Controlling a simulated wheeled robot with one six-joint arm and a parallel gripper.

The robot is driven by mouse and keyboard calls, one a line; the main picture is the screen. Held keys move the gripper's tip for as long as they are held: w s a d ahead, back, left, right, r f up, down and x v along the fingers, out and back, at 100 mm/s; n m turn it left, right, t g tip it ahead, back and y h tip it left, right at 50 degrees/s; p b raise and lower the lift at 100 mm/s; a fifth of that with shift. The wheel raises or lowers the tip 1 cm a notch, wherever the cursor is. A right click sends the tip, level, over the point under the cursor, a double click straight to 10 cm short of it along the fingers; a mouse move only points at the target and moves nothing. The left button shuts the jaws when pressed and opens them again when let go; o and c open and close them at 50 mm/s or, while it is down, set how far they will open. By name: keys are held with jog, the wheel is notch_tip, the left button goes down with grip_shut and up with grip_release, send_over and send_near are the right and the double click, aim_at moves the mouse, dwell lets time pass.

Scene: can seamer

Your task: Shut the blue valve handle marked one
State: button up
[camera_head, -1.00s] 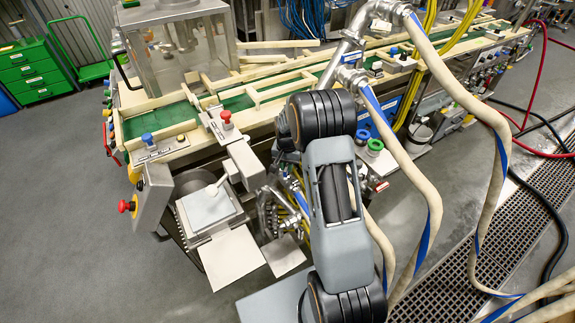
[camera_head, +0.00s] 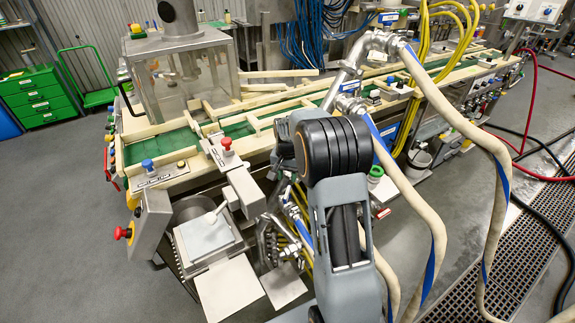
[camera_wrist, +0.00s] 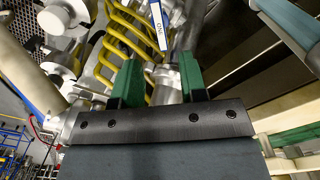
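In the wrist view my gripper (camera_wrist: 160,78) is open, its two green fingers apart with nothing gripped between them. A narrow white label strip with blue along it, reading "ONE" (camera_wrist: 159,28), shows just beyond and between the fingertips, and seems to belong to the valve handle. I cannot tell the handle's full shape or whether its valve is open or shut. In the head view my arm hides the gripper, and I cannot make out the marked handle clearly.
Yellow coiled hoses (camera_wrist: 118,50) and metal pipe fittings (camera_wrist: 62,20) crowd the fingers in the wrist view. In the head view, beige hoses (camera_head: 432,215) hang right of my arm. The conveyor (camera_head: 240,130) runs behind, and a grey control box (camera_head: 150,225) with a red button stands left.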

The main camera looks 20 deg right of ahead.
aim_at(287, 195)
jog(key=shift+r, duration=2.65)
jog(key=f+p, duration=0.1)
jog(key=f, duration=0.3)
jog(key=f+p, duration=0.1)
jog(key=f, duration=0.4)
jog(key=s+f+p, duration=0.1)
jog(key=f, duration=0.3)
jog(key=shift+a+f, duration=0.3)
jog(key=shift+f, duration=0.05)
grip_shut()
